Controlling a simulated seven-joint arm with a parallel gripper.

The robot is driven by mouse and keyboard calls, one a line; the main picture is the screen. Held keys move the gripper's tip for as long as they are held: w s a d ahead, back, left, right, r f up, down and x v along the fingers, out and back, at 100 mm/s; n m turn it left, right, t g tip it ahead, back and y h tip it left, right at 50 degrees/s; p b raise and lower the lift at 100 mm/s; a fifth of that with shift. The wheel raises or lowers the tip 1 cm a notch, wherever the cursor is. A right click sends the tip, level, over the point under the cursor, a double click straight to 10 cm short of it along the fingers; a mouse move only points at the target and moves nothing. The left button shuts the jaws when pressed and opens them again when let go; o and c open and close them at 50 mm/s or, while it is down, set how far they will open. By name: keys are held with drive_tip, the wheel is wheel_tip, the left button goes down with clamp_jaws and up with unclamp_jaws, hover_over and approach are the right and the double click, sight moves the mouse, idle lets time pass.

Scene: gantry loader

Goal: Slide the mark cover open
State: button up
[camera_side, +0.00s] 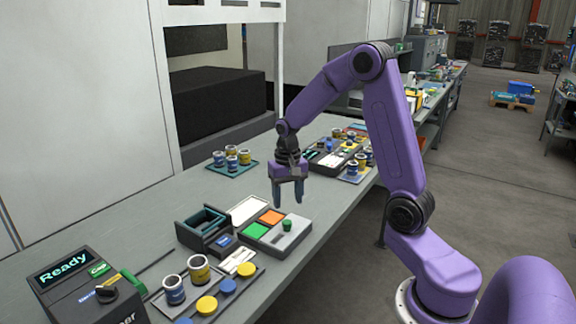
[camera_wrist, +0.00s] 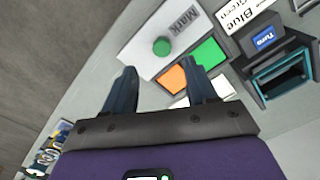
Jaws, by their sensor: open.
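The mark cover (camera_side: 292,237) is a light grey plate with a green knob (camera_side: 287,225), at the right of a panel on the bench. In the wrist view the cover (camera_wrist: 151,62) bears the word "Mark", and its round green knob (camera_wrist: 161,46) stands up from it. An orange pad (camera_side: 271,217) and a green pad (camera_side: 256,230) lie beside the cover. My gripper (camera_side: 288,194) is open and empty, above the panel and apart from the knob. In the wrist view my gripper (camera_wrist: 160,68) has its fingertips spread, with the knob beyond the gap between them.
A dark box with a teal rim (camera_side: 205,221) stands left of the panel. Jars (camera_side: 199,268) and coloured discs (camera_side: 206,304) sit on a tray nearer the camera, beside a "Ready" control box (camera_side: 66,262). More trays with jars stand farther along the bench.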

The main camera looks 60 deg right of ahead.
wheel_tip(320, 180, up, 10)
drive_tip(key=shift+r, duration=0.2)
drive_tip(key=shift+a, duration=0.15)
idle(0.4)
drive_tip(key=s+a+f+n, duration=0.2)
drive_tip(key=s+a+n, duration=0.75)
drive_tip(key=a, duration=0.45)
drive_tip(key=s+a+f+n, duration=0.1)
drive_tip(key=s+a+n, duration=0.1)
drive_tip(key=s+n, duration=0.3)
drive_tip(key=s+a+f+n, duration=0.1)
drive_tip(key=s+n, duration=0.4)
drive_tip(key=s, duration=0.7)
drive_tip(key=shift+a+f, duration=0.35)
drive_tip(key=shift+f, duration=0.05)
